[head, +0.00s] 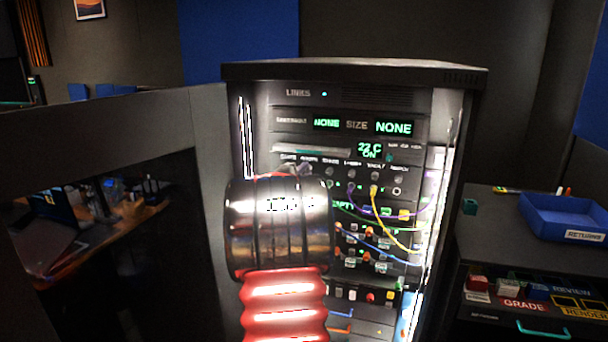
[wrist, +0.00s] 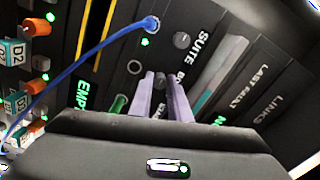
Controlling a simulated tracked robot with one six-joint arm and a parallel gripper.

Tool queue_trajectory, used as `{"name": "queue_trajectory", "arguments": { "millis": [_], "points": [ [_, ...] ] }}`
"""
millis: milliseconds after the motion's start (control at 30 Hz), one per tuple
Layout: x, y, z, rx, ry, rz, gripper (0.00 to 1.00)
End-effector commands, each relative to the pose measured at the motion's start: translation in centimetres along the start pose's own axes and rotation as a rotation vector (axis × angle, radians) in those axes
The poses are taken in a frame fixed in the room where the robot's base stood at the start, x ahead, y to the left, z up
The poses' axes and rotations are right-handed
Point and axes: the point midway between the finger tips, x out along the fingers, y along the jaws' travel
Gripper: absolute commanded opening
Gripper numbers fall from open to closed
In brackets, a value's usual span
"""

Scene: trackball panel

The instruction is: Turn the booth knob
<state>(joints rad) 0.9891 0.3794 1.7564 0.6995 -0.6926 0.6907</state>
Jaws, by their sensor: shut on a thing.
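The booth knob belongs to a row of small knobs on the dark rack panel (head: 400,160). In the wrist view, my gripper (wrist: 162,80) has its two pale purple fingers close together, shut on the knob beside the partly covered label starting "BO". The neighbouring suite knob (wrist: 182,40) is bare beside the label "SUITE". In the head view, my wrist and red arm cover the lower left of the rack and most of the gripper.
Yellow (head: 392,232) and purple cables hang from jacks just right of my wrist. A blue cable (wrist: 112,42) crosses near my fingers in the wrist view. A blue returns tray (head: 562,217) stands at the right.

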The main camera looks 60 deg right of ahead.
Motion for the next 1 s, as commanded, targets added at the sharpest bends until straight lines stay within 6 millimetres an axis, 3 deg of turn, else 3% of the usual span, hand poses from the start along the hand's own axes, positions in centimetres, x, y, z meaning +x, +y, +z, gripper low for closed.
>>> {"name": "queue_trajectory", "arguments": {
  "millis": [600,633,867,1000],
  "points": [
    [0.13,0.19,-0.39,0.062,0.007,0.003,0.0],
    [0.13,0.2,-0.39,0.062,0.007,0.003,0.18],
    [0.08,0.13,-0.23,0.06,0.004,0.002,0.34],
    [0.06,0.1,-0.17,0.06,0.003,0.002,0.35]
  ]
}}
